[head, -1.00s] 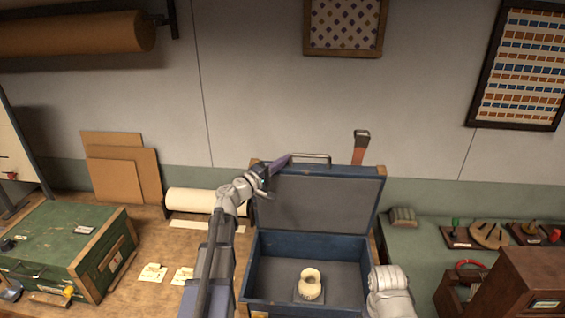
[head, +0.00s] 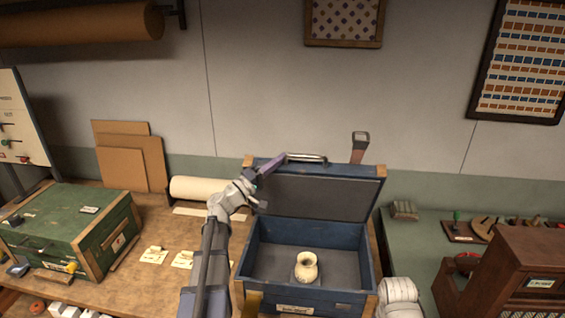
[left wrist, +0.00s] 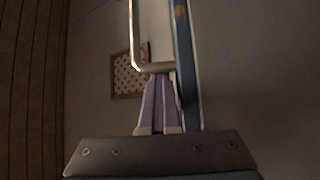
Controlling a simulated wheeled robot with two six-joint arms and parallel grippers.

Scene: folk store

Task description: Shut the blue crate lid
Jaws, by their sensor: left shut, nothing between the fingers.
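The blue crate (head: 300,296) stands on the bench with wooden corner pieces. Its lid (head: 320,199) is open and raised at the back, showing its dark grey inner face. A metal handle (head: 306,158) is on the lid's top edge. A cream pot (head: 306,264) sits inside the crate. My left gripper (head: 281,158) is shut and empty, at the lid's upper left edge by the handle. In the left wrist view its purple fingers (left wrist: 158,76) lie close to the handle (left wrist: 137,45) and beside the blue lid edge (left wrist: 185,75); I cannot tell whether they touch.
A green box (head: 60,228) and cards are on the left of the bench. A paper roll (head: 197,188) lies behind my left arm. A brown wooden cabinet (head: 500,275) stands right of the crate.

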